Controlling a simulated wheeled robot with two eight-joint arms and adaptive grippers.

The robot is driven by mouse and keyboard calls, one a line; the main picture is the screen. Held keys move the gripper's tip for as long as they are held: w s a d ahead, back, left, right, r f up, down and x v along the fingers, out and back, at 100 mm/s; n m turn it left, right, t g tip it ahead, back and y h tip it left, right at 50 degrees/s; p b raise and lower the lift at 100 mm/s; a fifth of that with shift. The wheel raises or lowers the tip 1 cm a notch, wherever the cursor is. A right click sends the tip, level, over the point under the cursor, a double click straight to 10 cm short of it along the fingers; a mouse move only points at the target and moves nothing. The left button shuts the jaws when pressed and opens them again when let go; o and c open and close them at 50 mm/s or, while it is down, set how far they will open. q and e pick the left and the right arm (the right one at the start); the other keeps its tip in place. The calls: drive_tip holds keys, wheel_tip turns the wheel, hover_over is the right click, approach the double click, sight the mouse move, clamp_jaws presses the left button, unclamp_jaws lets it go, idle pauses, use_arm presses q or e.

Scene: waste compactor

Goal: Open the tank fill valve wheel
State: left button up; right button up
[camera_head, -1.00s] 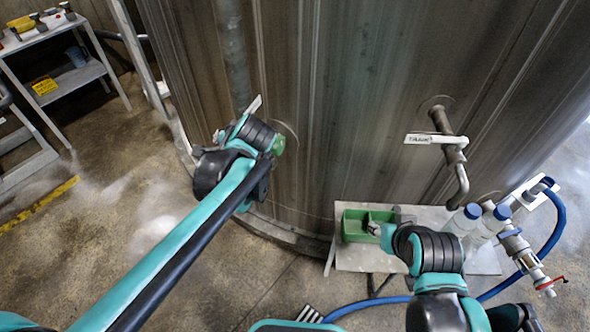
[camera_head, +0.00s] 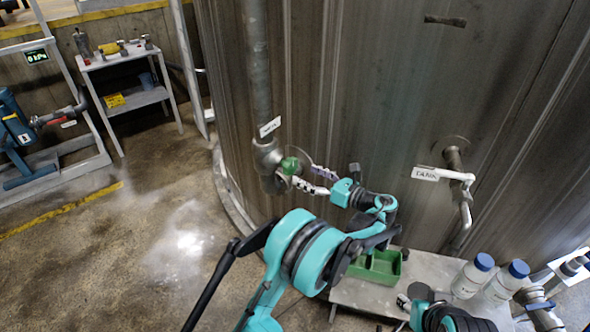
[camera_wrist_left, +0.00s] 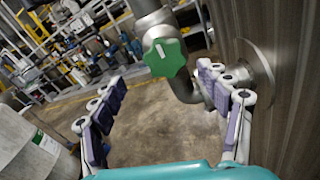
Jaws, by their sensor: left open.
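The green valve wheel (camera_head: 291,165) sits on the pipe fitting at the left part of the tank. It also shows in the left wrist view (camera_wrist_left: 165,57), with a white mark on its face. My left gripper (camera_head: 304,177) is open and points at the wheel from the right. In the left wrist view its fingers (camera_wrist_left: 160,80) are spread apart, with the wheel ahead between them; I cannot tell whether they touch it. My right gripper (camera_head: 403,300) shows only in small part near the bottom, mostly hidden by its arm.
A vertical pipe (camera_head: 257,70) with a white tag (camera_head: 270,126) runs beside the wheel. A tap with a labelled lever (camera_head: 440,175) juts from the tank at right. Below it, a table (camera_head: 425,272) holds a green tray (camera_head: 375,267) and white bottles (camera_head: 472,275).

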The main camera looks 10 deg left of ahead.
sight(293, 168)
use_arm(q)
drive_tip(key=shift+y, duration=0.3)
drive_tip(key=x, duration=0.2)
drive_tip(key=b+x, duration=0.1)
drive_tip(key=x, duration=0.1)
drive_tip(key=f+b+x, duration=0.1)
drive_tip(key=x, duration=0.1)
drive_tip(key=shift+w+d, duration=0.2)
drive_tip(key=shift+w, duration=0.15)
drive_tip(key=shift+w+a+r+b, duration=0.15)
drive_tip(key=shift+w+a+b, duration=0.15)
drive_tip(key=shift+a, duration=0.2)
drive_tip(key=c, duration=1.2)
